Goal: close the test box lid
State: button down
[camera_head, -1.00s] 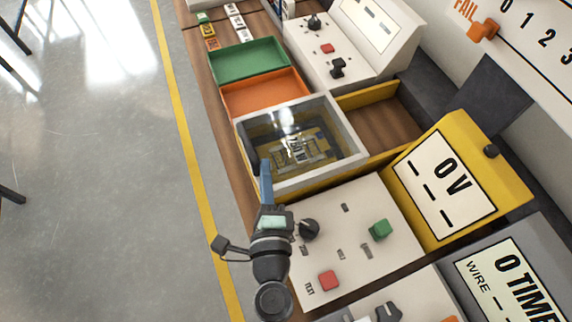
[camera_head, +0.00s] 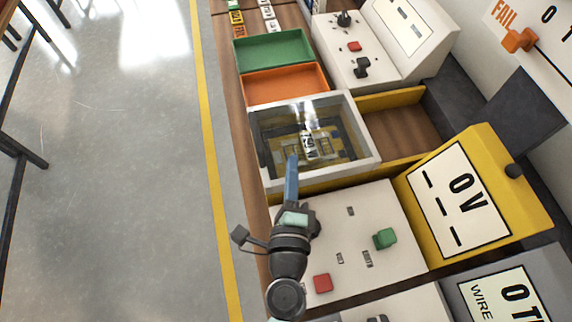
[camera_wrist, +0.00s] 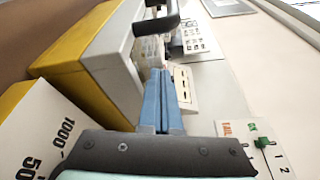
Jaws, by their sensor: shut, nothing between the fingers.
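The test box lid, a clear window in a pale grey frame (camera_head: 372,148), lies roughly level over the left part of the yellow-walled test box (camera_head: 390,98) in the head view. A board with a yellow pattern (camera_head: 318,140) shows through the window. My gripper (camera_head: 292,160) is shut and empty, its blue fingers overlapping the lid's front edge. I cannot tell whether they touch it. In the wrist view, the blue fingers (camera_wrist: 160,85) are together beside a pale frame (camera_wrist: 112,70) on a yellow body. A black handle (camera_wrist: 155,25) shows beyond them.
An orange tray (camera_head: 285,82) and a green tray (camera_head: 272,50) stand beyond the lid. A panel with a green knob (camera_head: 385,238) and red button (camera_head: 322,283) lies in front. A yellow 0 V display (camera_head: 462,200) stands at right.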

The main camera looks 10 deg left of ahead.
jog(key=s+b, duration=0.1)
jog(key=s, duration=0.3)
jog(key=s+b, duration=0.2)
jog(key=s, duration=0.1)
jog(key=shift+s+d+r, duration=0.1)
jog(key=shift+s+r, duration=0.1)
jog(key=shift+s, duration=0.2)
jog(key=shift+s+r+b, duration=0.25)
jog(key=shift+s+b, duration=0.1)
jog(key=shift+s, duration=0.1)
jog(key=w+r+n+t+y+p, duration=0.1)
jog(key=w+r+n, duration=0.35)
jog(key=r, duration=0.45)
jog(key=w+a+r+n+t+y+p, duration=0.1)
jog(key=w+r+n+t+y, duration=0.15)
jog(key=r+n, duration=0.55)
jog(key=w+r+n+t, duration=0.1)
jog(key=w+r+n, duration=0.25)
jog(key=r, duration=0.75)
jog(key=s+d+r+n+t+h+p, duration=0.1)
jog(key=s+r+n+t+h, duration=0.1)
jog(key=r, duration=1.1)
jog(key=s+d+r+n+t+h+p, duration=0.1)
jog(key=s+r+n+t+h, duration=0.1)
jog(key=r, duration=1.2)
jog(key=shift+s+d+t+h, duration=0.3)
jog(key=shift+s+t, duration=0.3)
jog(key=shift+t, duration=0.35)
